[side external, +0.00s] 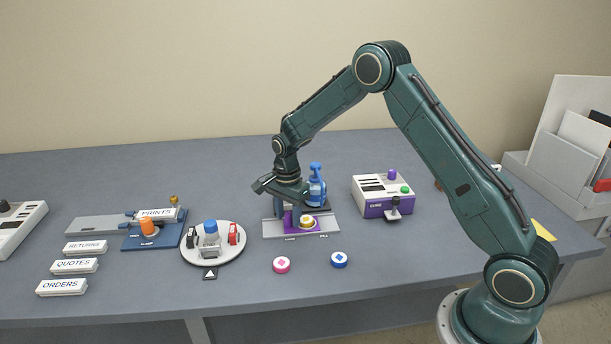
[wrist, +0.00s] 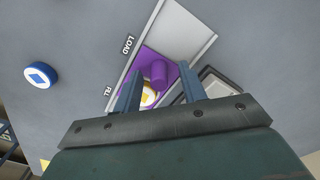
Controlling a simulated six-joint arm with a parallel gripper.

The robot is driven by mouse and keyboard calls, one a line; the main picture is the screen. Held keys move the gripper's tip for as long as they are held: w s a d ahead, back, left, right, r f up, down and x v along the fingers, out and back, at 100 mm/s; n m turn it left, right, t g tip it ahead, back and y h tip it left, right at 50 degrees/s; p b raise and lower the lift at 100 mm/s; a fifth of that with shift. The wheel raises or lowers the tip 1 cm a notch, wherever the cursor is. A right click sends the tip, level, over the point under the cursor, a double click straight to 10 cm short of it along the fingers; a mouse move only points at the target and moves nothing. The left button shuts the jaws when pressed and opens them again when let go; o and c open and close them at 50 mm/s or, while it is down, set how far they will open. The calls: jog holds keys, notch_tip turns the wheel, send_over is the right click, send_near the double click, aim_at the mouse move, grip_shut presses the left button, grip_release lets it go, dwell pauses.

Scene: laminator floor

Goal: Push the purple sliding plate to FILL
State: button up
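The purple sliding plate (side external: 303,230) lies on a grey track (side external: 270,229) marked LOAD on the left and FILL on the right. The plate sits around the track's middle. It carries an upright purple post (wrist: 159,72) and a round white-and-yellow piece (wrist: 149,97). My gripper (side external: 283,212) points down over the plate's left part. In the wrist view my gripper (wrist: 159,66) is open, with one finger on each side of the post and a gap to each. I cannot tell how low the fingertips reach. The FILL end is partly hidden by my gripper in the wrist view.
A blue pump bottle (side external: 316,188) stands just behind the track. A white-and-purple machine (side external: 382,193) is to the right. A round turntable (side external: 200,256) is to the left. A pink disc (side external: 281,265) and a blue disc (side external: 339,260) lie in front.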

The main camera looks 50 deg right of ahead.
jog(key=shift+r, duration=0.1)
notch_tip(320, 180, up, 14)
jog(key=shift+f, duration=0.2)
dwell(0.8)
jog(key=shift+w+a+f, duration=0.15)
jog(key=shift+a, duration=0.05)
grip_shut()
jog(key=w+a+f+n+h, duration=0.1)
jog(key=a+f+n+h, duration=0.1)
jog(key=a, duration=0.4)
jog(key=w+a+f+n+h, duration=0.2)
jog(key=a+n+h, duration=0.3)
jog(key=a+n, duration=0.1)
jog(key=shift+a+f+n, duration=0.15)
jog(key=shift+f+n, duration=0.15)
jog(key=shift+n, duration=0.5)
